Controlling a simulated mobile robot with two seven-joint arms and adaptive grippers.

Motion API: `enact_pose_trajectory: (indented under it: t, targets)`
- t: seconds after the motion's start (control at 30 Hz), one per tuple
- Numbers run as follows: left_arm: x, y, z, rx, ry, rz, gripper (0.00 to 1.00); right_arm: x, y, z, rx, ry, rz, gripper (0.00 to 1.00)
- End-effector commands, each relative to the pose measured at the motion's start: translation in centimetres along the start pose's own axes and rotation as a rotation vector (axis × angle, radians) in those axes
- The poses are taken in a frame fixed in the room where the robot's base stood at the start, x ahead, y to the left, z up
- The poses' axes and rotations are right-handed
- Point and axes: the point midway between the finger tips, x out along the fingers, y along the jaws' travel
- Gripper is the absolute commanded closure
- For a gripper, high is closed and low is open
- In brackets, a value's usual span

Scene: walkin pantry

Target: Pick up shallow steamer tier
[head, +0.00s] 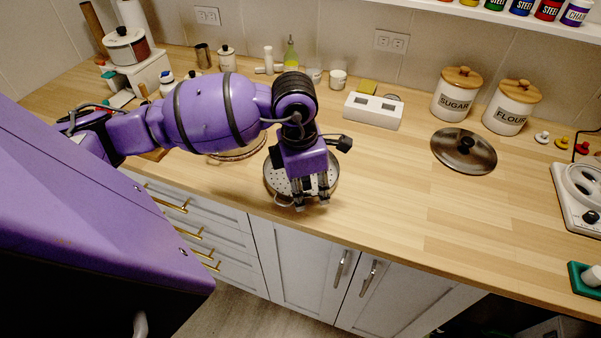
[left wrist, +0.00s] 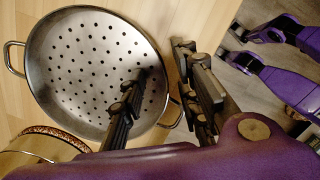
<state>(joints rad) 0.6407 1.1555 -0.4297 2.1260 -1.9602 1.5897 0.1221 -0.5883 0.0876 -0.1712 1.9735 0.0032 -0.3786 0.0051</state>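The shallow steamer tier (head: 272,181) is a round metal pan with a perforated bottom and two loop handles, on the counter near its front edge. My left gripper (head: 312,202) is above its front right part and hides much of it. In the left wrist view the tier (left wrist: 85,60) shows almost whole. My left gripper (left wrist: 160,66) is open there, one finger over the perforated inside and the other outside the rim, with the near handle (left wrist: 175,114) between them. Contact cannot be told. My right gripper is not in view.
A round item with a braided rim (left wrist: 45,145) lies close beside the tier, partly under my arm in the head view. A metal lid (head: 463,151), sugar jar (head: 456,97) and flour jar (head: 511,110) stand to the right. The counter right of the tier is clear.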

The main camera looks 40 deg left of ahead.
Motion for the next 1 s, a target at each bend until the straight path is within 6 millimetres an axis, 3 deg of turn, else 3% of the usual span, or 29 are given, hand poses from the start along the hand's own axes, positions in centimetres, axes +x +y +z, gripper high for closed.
enact_pose_trajectory:
  t: [0.27,0.5,1.0]
  targets:
    - [0.53,0.0,0.0,0.0,0.0,0.0,0.7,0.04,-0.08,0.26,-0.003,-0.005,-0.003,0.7]
    - [0.51,-0.01,0.0,0.0,-0.001,-0.001,1.0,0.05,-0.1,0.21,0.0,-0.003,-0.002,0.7]
    - [0.39,0.01,0.03,0.0,-0.001,0.0,1.0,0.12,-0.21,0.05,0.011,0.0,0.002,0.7]
